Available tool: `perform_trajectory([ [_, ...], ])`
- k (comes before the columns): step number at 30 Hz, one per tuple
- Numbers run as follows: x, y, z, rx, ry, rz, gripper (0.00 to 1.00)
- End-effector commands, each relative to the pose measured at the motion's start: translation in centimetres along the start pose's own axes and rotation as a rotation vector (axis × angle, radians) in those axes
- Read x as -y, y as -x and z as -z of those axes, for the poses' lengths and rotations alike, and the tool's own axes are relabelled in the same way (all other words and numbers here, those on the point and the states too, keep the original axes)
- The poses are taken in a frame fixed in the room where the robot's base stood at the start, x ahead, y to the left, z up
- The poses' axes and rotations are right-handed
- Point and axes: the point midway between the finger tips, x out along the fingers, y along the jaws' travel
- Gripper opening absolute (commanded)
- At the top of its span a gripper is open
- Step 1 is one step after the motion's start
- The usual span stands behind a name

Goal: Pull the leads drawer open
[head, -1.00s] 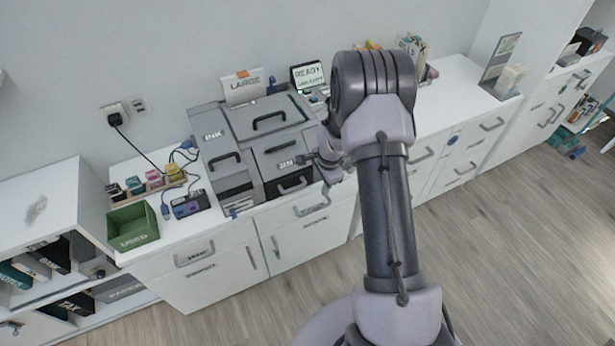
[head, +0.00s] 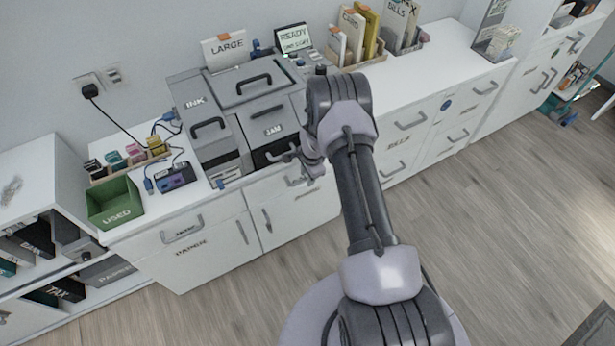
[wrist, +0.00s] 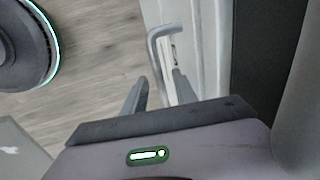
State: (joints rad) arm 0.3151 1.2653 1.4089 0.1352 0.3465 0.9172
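A white drawer front with a grey bar handle (head: 298,181) sits below the printer, beside my gripper (head: 294,158). I cannot read its label, so I cannot tell whether it is the leads drawer. It looks closed. In the wrist view, my gripper (wrist: 158,92) has its two dark fingers apart. A grey bar handle (wrist: 154,52) reaches down between them, with a gap to the left finger. I cannot tell whether the right finger touches it. My arm hides part of the cabinet front.
The printer (head: 245,118) stands on the white desk above the drawer. More drawers with grey handles (head: 410,121) lie to the right. The wooden floor (head: 500,220) in front is clear.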

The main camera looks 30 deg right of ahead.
Motion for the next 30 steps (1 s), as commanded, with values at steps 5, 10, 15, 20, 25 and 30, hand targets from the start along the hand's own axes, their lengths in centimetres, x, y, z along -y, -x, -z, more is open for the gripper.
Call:
perform_trajectory([
  [5,0.01,0.04,-0.01,0.0,0.0,0.0,0.34],
  [10,0.01,0.05,-0.01,0.0,0.0,0.0,0.05],
  [15,0.0,0.05,-0.01,0.0,0.0,0.0,0.0],
  [20,0.0,0.05,-0.01,0.0,0.0,0.0,0.0],
  [25,0.0,0.05,-0.01,0.0,0.0,0.0,0.0],
  [30,0.0,0.05,0.0,0.0,0.0,0.0,0.0],
])
